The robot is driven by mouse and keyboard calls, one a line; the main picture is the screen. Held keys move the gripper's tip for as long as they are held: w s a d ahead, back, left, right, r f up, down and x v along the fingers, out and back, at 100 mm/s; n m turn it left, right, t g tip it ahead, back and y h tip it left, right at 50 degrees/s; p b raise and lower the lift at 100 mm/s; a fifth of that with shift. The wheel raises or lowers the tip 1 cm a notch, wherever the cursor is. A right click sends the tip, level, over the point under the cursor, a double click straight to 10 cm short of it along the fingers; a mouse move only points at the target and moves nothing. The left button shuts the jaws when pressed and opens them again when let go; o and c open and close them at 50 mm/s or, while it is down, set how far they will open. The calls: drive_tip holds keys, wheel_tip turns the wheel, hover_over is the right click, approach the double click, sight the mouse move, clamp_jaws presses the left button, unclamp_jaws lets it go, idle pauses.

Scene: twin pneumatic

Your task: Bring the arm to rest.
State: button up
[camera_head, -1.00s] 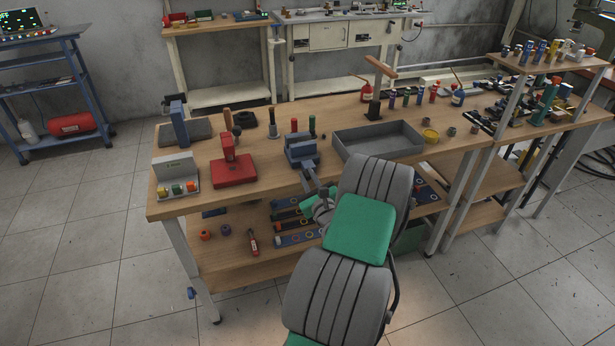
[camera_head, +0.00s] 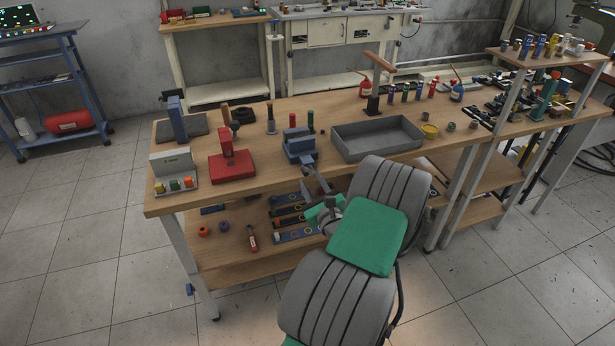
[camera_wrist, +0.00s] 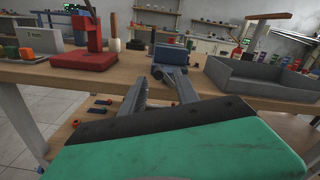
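My arm, with grey ribbed links and green covers, reaches from the lower middle up to the front edge of the workbench (camera_head: 190,202). My gripper (camera_head: 318,184) is at its end, just in front of the bench edge and below the blue-grey vise (camera_head: 299,146). In the wrist view the two grey fingers of my gripper (camera_wrist: 156,76) stand apart with nothing seen between them. The vise (camera_wrist: 170,54) shows just beyond the fingertips. Whether the fingers touch the bench edge cannot be told.
A red press (camera_head: 232,164) and a block stand (camera_head: 173,174) are left of the vise; a grey tray (camera_head: 376,139) is to its right. A lower shelf (camera_head: 232,272) with several small parts lies under the bench. Open floor is at left and front.

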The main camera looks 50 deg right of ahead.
drive_tip(key=v, duration=0.2)
drive_tip(key=shift+s+a, duration=0.25)
drive_tip(key=shift+s, duration=0.1)
